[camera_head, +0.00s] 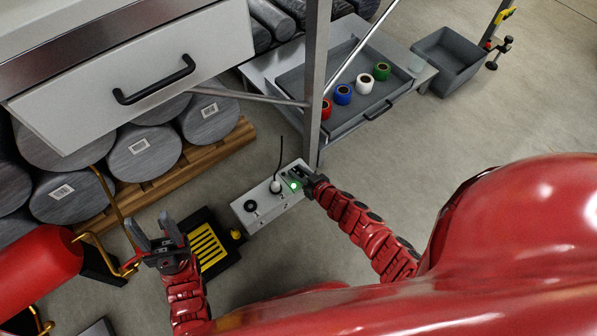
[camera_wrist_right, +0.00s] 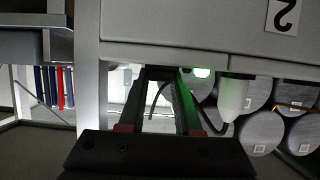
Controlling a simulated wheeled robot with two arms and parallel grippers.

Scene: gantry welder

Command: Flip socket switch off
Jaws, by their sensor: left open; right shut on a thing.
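The socket box (camera_head: 246,212) is a long grey block on the floor, with a black round outlet at its left, a white plug (camera_head: 275,186) with a black cable in the middle, and a lit green light (camera_head: 294,186) at its right end. My right gripper (camera_head: 297,175) is at that right end, shut on the socket switch, which its fingers mostly hide. In the right wrist view the fingers (camera_wrist_right: 170,75) reach to the box face (camera_wrist_right: 190,35), beside the green glow (camera_wrist_right: 202,73) and the white plug. My left gripper (camera_head: 157,228) is open and empty, left of the box.
A metal post (camera_head: 315,80) stands just behind the box's right end. A grey table (camera_head: 425,75) with coloured tape rolls is behind it. A black and yellow pedal (camera_head: 208,246) lies left of the box. The floor at right is clear.

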